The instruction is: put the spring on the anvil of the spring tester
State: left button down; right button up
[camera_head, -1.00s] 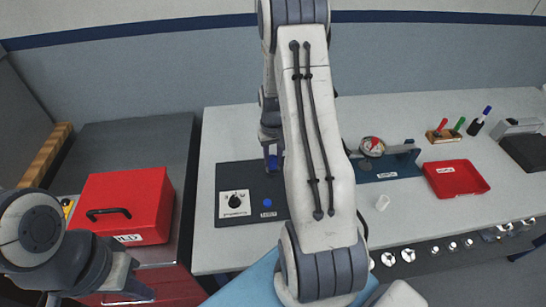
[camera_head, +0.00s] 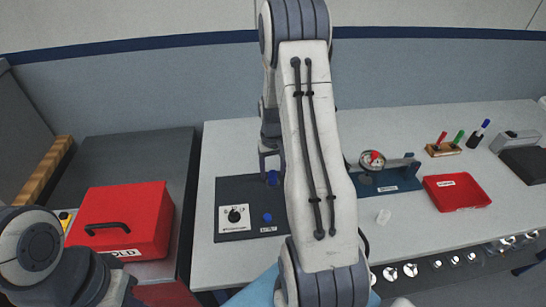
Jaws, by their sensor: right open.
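My right arm crosses the middle of the view, and its gripper (camera_head: 271,164) is open above the back right of a dark panel (camera_head: 228,189). A small blue piece (camera_head: 272,178) shows at its fingers; I cannot tell whether it is the spring. A blue-based device with a round red-and-white dial (camera_head: 372,160) stands right of my arm; I cannot tell whether it is the spring tester. Its left end is hidden by my arm, and I cannot make out an anvil. My left arm shows at the lower left; its jaws are not visible.
The dark panel has a dial knob (camera_head: 234,216) and a blue button (camera_head: 267,218). A small white piece (camera_head: 383,216) lies on the pale bench (camera_head: 335,130). A red tray (camera_head: 456,191) and marker holder (camera_head: 443,149) stand right. A red toolbox (camera_head: 120,220) is left.

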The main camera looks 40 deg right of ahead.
notch_tip(320, 180, up, 11)
jog(key=b, duration=0.1)
jog(key=s+a+r+n, duration=0.1)
jog(key=a+r+n, duration=0.15)
jog(key=a, duration=0.75)
jog(key=s+a+r+n, duration=0.1)
jog(key=s+a+n, duration=0.15)
jog(key=a, duration=0.85)
jog(key=s+a+n, duration=0.3)
jog(key=s+a, duration=0.3)
jog(key=s, duration=0.3)
jog(key=s+a+r+n+y, duration=0.1)
jog(key=s+a+n, duration=0.2)
jog(key=s+a, duration=0.4)
jog(key=shift+s+n, duration=0.4)
jog(key=shift+s, duration=0.5)
jog(key=shift+r, duration=0.1)
